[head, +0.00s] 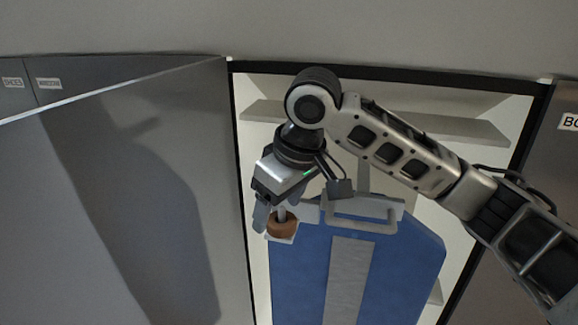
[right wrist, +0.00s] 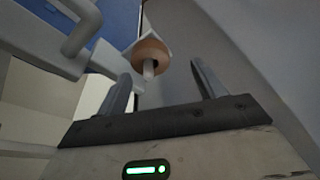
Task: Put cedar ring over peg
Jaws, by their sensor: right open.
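The cedar ring (head: 281,229) is a brown, thick ring on a small white plate (head: 284,239) at the upper left of a blue case. A pale peg (head: 281,213) stands out from the plate, and the ring is around it. In the right wrist view the peg (right wrist: 148,70) pokes through the middle of the ring (right wrist: 152,52). My right gripper (head: 279,207) is open just above the ring. In the right wrist view its two fingers (right wrist: 162,76) are spread, with the ring beyond the tips and no clear contact. My left gripper is not in view.
The blue case (head: 395,262) with a grey handle (head: 362,218) stands inside an open cabinet with pale shelves (head: 450,124). A large grey door panel (head: 150,190) takes up the left. Another grey panel (head: 562,165) is on the right.

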